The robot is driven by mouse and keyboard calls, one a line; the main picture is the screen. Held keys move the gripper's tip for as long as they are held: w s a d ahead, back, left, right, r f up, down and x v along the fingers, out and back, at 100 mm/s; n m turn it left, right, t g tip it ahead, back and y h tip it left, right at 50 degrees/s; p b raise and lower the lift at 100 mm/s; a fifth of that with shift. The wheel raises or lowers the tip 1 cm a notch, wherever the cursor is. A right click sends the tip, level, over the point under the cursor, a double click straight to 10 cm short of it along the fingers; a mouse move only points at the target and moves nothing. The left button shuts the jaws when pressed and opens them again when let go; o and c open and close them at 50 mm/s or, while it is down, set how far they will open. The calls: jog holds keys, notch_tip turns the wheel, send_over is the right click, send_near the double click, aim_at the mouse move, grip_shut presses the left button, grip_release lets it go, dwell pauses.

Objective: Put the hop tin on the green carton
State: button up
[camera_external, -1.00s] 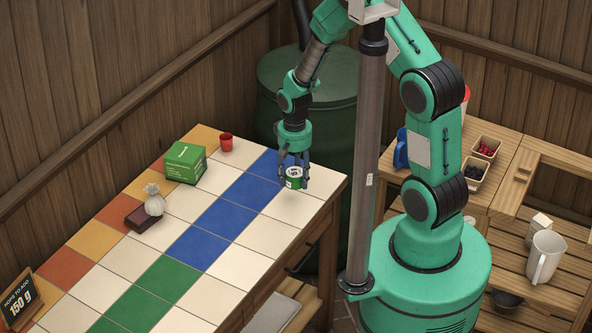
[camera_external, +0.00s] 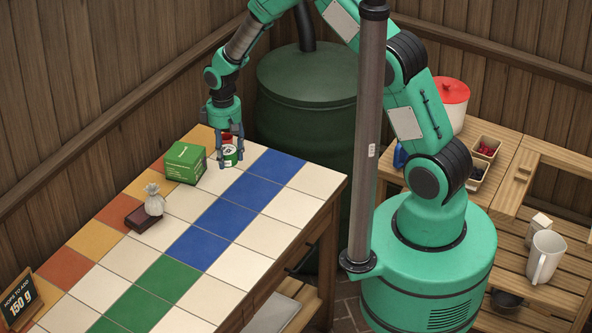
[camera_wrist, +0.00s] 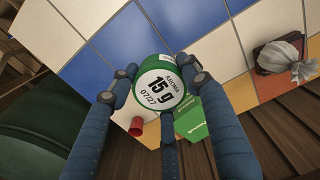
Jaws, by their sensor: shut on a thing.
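The hop tin (camera_external: 229,156) is a small green tin with a white lid; its lid reads "15 g" in the wrist view (camera_wrist: 161,88). My gripper (camera_external: 226,158) is shut on the tin, with its fingers around the tin's sides. The tin is over the far part of the tiled table, just right of the green carton; I cannot tell how high it is. The green carton (camera_external: 185,163) is a box standing on the table near its back edge. In the wrist view the carton (camera_wrist: 197,118) is partly hidden behind the tin and a finger.
A red cup (camera_wrist: 137,126) is close to the tin, mostly hidden by my gripper in the external view. A pale sack (camera_external: 154,201) and a dark brown block (camera_external: 144,218) are nearer on the tiled table (camera_external: 268,235). A sign (camera_external: 17,304) stands at the front left.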

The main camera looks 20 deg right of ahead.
jog(key=shift+a+r, duration=0.1)
jog(key=shift+a, duration=0.25)
jog(key=shift+w, duration=0.15)
send_over(194, 155)
jog(key=shift+f, duration=0.75)
dwell(0.3)
jog(key=shift+f, duration=1.75)
jog(key=shift+f+b, duration=0.15)
jog(key=shift+b, duration=0.15)
jog(key=o, duration=1)
